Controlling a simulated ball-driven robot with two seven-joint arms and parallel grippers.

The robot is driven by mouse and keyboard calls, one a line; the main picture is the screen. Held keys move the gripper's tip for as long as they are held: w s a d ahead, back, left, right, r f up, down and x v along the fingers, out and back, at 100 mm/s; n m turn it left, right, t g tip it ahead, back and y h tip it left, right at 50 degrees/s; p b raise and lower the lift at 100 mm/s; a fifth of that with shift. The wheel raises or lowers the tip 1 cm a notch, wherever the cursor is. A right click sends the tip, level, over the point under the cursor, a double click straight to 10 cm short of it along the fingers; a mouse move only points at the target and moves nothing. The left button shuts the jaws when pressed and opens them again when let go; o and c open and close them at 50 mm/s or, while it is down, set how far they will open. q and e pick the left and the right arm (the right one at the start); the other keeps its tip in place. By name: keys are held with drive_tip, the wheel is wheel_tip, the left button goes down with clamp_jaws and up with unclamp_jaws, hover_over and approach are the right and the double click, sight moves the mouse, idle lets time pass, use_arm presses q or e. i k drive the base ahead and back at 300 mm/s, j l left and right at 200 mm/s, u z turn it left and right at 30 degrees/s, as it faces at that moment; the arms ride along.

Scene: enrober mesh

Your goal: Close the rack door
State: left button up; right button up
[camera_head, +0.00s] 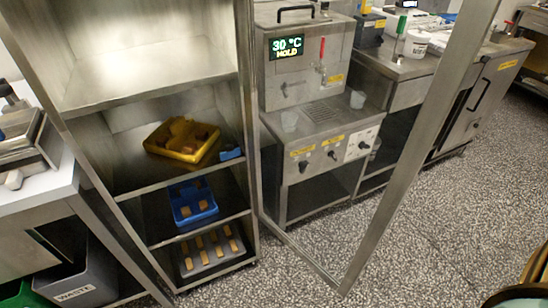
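The rack (248,120) stands at the left with its front open, showing its shelves. Its door (417,145) is a metal frame, standing open and swung out from the rack's right side. The frame's lower bar runs along just above the floor toward the front right, and the machines behind show through the frame. I cannot see a handle on it. A yellow tray (170,150), a blue tray (193,217) and a grey tray (226,258) with brown bars sit on separate shelves. Neither of my grippers is in view.
A machine reading 30 °C (338,55) stands behind the door frame. The speckled floor (430,230) right of the door is clear; a dark rounded object (520,297) shows at the lower right corner.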

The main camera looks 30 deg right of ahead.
sight(474, 19)
drive_tip(key=l+u, duration=0.4)
drive_tip(key=l, duration=0.35)
drive_tip(key=k+l+u, duration=0.15)
drive_tip(key=l+u, duration=0.3)
drive_tip(key=l, duration=0.2)
drive_tip(key=k+l, duration=0.1)
drive_tip(key=l, duration=0.3)
drive_tip(key=k+l, duration=0.1)
drive_tip(key=l, duration=0.7)
drive_tip(key=k+u, duration=0.05)
